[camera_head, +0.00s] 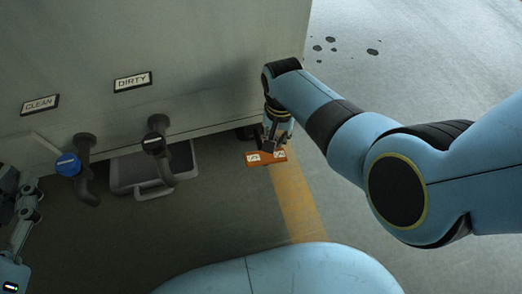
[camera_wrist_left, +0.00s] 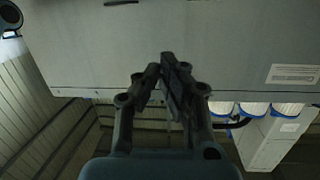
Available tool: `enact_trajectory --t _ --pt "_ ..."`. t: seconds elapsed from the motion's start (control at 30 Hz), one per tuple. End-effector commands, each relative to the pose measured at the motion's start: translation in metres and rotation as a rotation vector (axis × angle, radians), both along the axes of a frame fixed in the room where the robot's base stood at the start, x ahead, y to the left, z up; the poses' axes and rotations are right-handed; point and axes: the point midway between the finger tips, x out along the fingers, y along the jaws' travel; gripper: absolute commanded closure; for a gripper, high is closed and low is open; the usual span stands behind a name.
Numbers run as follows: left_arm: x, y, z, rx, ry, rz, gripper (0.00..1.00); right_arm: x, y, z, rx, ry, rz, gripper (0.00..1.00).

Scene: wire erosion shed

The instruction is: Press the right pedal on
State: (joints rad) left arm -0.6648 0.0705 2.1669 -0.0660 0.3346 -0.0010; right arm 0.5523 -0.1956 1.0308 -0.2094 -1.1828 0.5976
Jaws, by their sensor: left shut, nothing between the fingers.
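An orange pedal unit (camera_head: 266,159) with two white-marked faces sits on the floor by the lower right corner of the grey cabinet. The right marked face (camera_head: 280,155) is partly behind my right gripper (camera_head: 272,138). That gripper points down just over the unit; its fingers are dark and small, and I cannot tell whether they touch it. My left gripper (camera_head: 30,202) is at the left edge of the head view, away from the pedals. In the left wrist view its fingers (camera_wrist_left: 161,66) are shut and empty, in front of a grey panel.
The cabinet (camera_head: 215,60) bears CLEAN (camera_head: 40,104) and DIRTY (camera_head: 132,82) labels. Below are a blue-capped pipe (camera_head: 68,164), a dark pipe (camera_head: 155,144) and a grey tray (camera_head: 125,176). A yellow floor stripe (camera_head: 300,205) runs from the pedals. Dark spots mark the floor behind.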

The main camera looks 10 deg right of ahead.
Motion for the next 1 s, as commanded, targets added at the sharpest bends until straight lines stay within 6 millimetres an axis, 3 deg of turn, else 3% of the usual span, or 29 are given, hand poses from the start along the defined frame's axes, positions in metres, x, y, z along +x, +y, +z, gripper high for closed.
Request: enact_trajectory --t 1.0 --pt "-0.059 0.007 -0.069 -0.001 0.335 0.036 1.0 0.0 0.0 0.015 0.0 0.0 0.0 1.0"
